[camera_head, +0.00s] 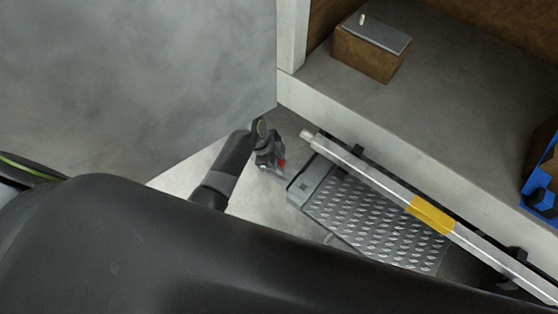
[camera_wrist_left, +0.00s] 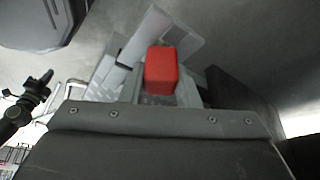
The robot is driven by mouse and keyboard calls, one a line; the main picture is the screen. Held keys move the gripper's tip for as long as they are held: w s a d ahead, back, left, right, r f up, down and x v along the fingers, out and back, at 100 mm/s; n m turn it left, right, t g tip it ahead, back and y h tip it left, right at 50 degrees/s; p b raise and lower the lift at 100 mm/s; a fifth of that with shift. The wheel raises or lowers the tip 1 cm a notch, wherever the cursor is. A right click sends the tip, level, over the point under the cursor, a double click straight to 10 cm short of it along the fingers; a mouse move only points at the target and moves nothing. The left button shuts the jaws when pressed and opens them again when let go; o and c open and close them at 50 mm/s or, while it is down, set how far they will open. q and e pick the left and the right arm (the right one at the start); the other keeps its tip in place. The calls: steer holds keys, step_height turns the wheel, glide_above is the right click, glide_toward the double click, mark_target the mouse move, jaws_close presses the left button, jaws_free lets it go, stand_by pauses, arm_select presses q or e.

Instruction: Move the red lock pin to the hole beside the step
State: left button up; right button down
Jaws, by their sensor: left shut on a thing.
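The step (camera_head: 375,218) is a grey plate with raised treads, below the truck bed's edge. A grey block (camera_head: 312,178) sits at the step's left end. The hole itself is hidden or too small to make out. My right gripper is not in view.
A silver bar with a yellow band (camera_head: 432,214) runs along the bed edge (camera_head: 380,140) above the step. A brown box (camera_head: 370,52) stands on the bed, and a blue item (camera_head: 540,190) lies at the right. A grey panel (camera_head: 140,70) is at upper left.

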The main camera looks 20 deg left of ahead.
arm_select(q)
steer(key=shift+f, duration=0.25)
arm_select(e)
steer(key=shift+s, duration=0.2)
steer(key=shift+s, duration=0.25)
arm_select(q)
steer(key=shift+f, duration=0.15)
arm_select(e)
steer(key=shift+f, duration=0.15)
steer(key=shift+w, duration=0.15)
arm_select(q)
steer(key=o, duration=1.1)
steer(key=shift+c, duration=0.2)
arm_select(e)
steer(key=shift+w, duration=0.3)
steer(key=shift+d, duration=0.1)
